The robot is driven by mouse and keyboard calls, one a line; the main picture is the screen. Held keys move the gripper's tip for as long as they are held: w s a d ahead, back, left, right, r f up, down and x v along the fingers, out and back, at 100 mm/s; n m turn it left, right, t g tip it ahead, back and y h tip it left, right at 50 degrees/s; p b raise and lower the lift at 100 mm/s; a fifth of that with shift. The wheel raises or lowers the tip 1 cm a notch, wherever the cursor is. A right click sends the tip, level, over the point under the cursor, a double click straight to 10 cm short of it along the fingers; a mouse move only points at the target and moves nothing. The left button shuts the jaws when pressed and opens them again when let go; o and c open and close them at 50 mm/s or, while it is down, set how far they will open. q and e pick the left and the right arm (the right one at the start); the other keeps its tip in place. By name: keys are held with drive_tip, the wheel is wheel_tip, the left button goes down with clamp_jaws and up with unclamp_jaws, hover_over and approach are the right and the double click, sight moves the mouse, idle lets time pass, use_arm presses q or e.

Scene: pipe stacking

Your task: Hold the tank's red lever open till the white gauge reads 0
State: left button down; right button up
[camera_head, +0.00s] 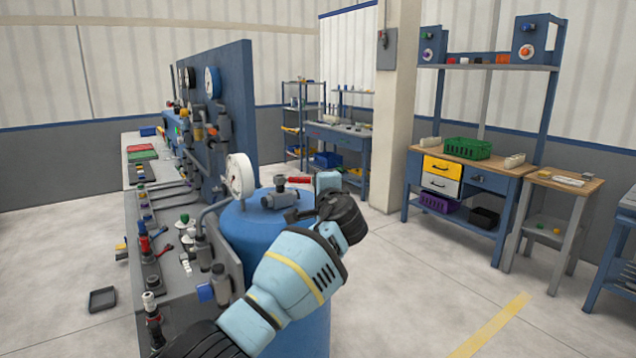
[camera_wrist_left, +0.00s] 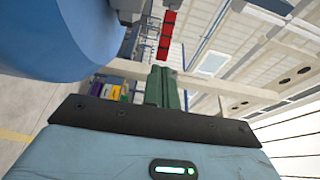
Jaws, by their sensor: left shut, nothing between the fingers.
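The blue tank (camera_head: 262,226) stands at the end of the pipe bench and fills the upper left of the left wrist view (camera_wrist_left: 60,35). A grey valve (camera_head: 279,199) sits on its top. The valve's red lever (camera_head: 299,180) sticks out to the right, and it also shows in the left wrist view (camera_wrist_left: 166,35). The white gauge (camera_head: 240,175) stands beside the tank top; its reading is too small to tell. My left gripper (camera_wrist_left: 167,72) is shut and empty, its fingertips close to the lever's end. I cannot tell whether they touch. My right gripper is out of view.
A blue panel (camera_head: 236,95) with gauges and valves rises behind the bench on the left. A dark tray (camera_head: 102,299) lies on the floor. A workbench (camera_head: 520,168) with a green basket (camera_head: 467,148) stands at the right. The floor between is clear.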

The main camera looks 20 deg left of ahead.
use_arm(q)
drive_tip(key=s+d, duration=0.5)
drive_tip(key=d, duration=0.2)
drive_tip(key=shift+s, duration=0.2)
drive_tip(key=shift+d, duration=0.1)
